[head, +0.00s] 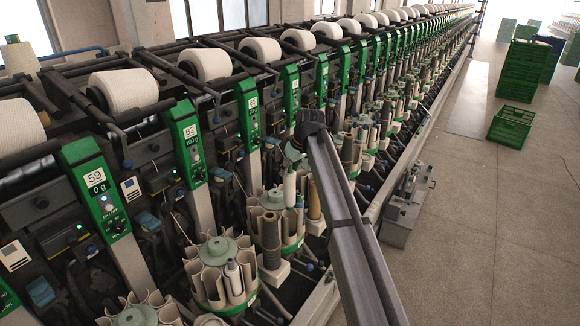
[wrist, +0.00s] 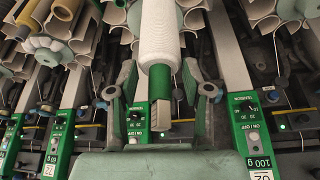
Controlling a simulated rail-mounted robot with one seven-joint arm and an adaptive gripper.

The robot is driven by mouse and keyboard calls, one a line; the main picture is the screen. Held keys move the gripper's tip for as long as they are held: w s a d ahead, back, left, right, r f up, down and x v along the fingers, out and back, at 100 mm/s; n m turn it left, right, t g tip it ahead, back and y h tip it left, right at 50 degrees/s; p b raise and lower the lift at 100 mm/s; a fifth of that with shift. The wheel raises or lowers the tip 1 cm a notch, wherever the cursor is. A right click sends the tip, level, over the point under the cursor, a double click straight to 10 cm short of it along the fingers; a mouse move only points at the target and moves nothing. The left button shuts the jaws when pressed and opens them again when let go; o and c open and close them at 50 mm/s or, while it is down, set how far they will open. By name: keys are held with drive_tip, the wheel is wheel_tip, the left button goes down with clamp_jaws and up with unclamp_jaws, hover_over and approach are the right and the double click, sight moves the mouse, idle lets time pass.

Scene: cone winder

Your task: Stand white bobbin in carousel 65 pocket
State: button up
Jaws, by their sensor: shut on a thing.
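The white bobbin (wrist: 160,32) has a white wound body and a green tube end. My gripper (wrist: 160,84) has its grey fingers on both sides of the green end. In the head view the bobbin (head: 290,187) hangs about upright below my gripper (head: 293,152). It is in front of or over the rear of a carousel (head: 283,224) with cream pockets and a green hub, below the third panel from the left, whose number is too small to read surely. Whether the bobbin's lower end is inside a pocket cannot be told. The arm hides part of the scene to the right.
A brown-grey bobbin (head: 271,240) stands at the front of that carousel. A nearer carousel (head: 222,275) holds a pale bobbin (head: 233,274). Green winder panels (head: 188,142) line the row behind. A grey toolbox (head: 405,210) stands on the floor to the right.

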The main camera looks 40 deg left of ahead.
drive_tip(key=shift+f, duration=0.95)
drive_tip(key=shift+f+b, duration=0.1)
drive_tip(key=shift+b, duration=0.2)
drive_tip(key=b, duration=0.1)
hover_over(290, 203)
drive_tip(key=w+a, duration=0.1)
drive_tip(key=w, duration=0.1)
drive_tip(key=shift+s+a+f, duration=0.1)
drive_tip(key=shift+f, duration=1)
drive_tip(key=shift+s+a+f, duration=0.1)
drive_tip(key=shift+f, duration=1.1)
drive_tip(key=shift+f+b, duration=0.95)
drive_tip(key=shift+f, duration=1.1)
drive_tip(key=shift+f+b, duration=0.8)
drive_tip(key=shift+f, duration=1.45)
drive_tip(key=shift+f+b, duration=0.35)
drive_tip(key=shift+f, duration=0.7)
